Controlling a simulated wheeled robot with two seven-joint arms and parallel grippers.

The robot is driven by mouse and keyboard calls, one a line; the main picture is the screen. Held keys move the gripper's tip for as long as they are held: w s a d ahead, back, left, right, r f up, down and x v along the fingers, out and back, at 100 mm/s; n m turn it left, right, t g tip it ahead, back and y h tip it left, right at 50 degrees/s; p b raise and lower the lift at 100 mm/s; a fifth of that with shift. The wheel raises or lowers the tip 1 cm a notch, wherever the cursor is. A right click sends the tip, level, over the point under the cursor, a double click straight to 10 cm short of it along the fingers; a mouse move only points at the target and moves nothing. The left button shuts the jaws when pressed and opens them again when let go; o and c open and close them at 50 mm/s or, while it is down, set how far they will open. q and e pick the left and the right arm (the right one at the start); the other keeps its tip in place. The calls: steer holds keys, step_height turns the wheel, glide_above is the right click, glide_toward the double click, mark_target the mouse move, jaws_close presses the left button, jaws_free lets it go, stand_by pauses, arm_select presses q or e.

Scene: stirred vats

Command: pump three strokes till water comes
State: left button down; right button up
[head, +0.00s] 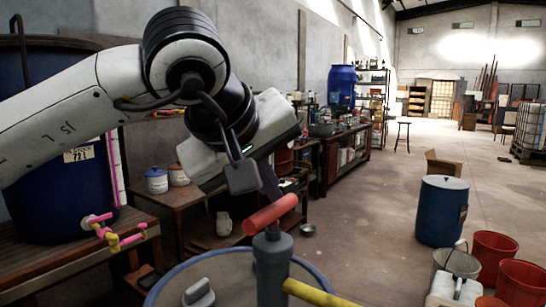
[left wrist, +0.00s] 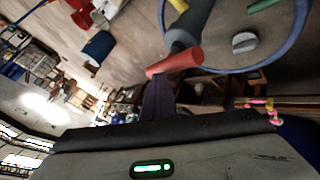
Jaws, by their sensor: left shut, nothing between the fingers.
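The hand pump has a grey upright body (head: 271,268) with a red crossbar handle (head: 268,214) on top. A yellow spout (head: 318,293) runs off to the lower right, and its end is outside the head view. My left gripper (head: 273,190) is shut, with its dark fingers at the handle. In the left wrist view the fingertips (left wrist: 159,84) are by one end of the red handle (left wrist: 176,62), with nothing between them. I cannot tell whether they touch it. No water shows. My right gripper is in neither view.
The pump stands on a blue-rimmed round lid (head: 228,257) with a grey cap (head: 198,293). A large blue vat (head: 55,195) with a pink and yellow tap (head: 117,233) is at left. A blue drum (head: 442,212) and red buckets (head: 493,250) stand at right. The floor beyond is mostly clear.

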arm_select(q)
steer(key=shift+f, duration=0.25)
step_height(320, 180, up, 7)
steer(key=p, duration=0.6)
steer(key=shift+r, duration=0.2)
stand_by(0.4)
step_height(320, 180, up, 6)
steer(key=p, duration=0.5)
glide_above(270, 208)
stand_by(0.5)
